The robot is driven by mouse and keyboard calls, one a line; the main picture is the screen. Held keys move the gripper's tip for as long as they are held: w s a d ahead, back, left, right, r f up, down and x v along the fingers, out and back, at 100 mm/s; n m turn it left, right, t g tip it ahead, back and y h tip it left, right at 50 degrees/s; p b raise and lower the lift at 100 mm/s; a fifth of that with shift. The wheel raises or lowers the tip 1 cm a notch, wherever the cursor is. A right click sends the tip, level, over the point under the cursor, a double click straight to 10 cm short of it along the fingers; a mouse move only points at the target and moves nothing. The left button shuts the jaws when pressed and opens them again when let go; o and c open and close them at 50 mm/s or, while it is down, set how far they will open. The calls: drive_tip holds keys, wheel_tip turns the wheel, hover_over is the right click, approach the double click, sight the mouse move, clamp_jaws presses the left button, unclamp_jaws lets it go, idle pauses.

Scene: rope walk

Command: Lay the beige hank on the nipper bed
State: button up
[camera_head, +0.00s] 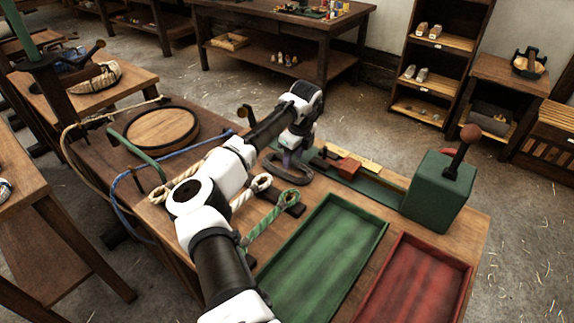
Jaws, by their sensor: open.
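A beige twisted rope hank (250,191) lies on the bench beside my arm, with a loop at its upper end. Its lower part is partly hidden by my arm. Another pale rope (160,192) shows left of my arm, and I cannot tell whether it is a separate hank. My gripper (290,163) points down over a dark oval ring (303,180), open, apart from the beige hank; I cannot tell whether it touches the ring. I cannot tell surely which fixture is the nipper bed; a green box with a ball-topped lever (437,191) stands at the right.
A green-and-white hank (268,218) lies near the beige one. A green tray (330,245) and red tray (418,285) fill the front right. A red block (348,168) sits on a green strip behind. A round wooden disc (162,129) lies at the left, near a blue rope.

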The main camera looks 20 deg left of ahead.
drive_tip(key=shift+f, duration=0.25)
clamp_jaws()
drive_tip(key=shift+r, duration=0.1)
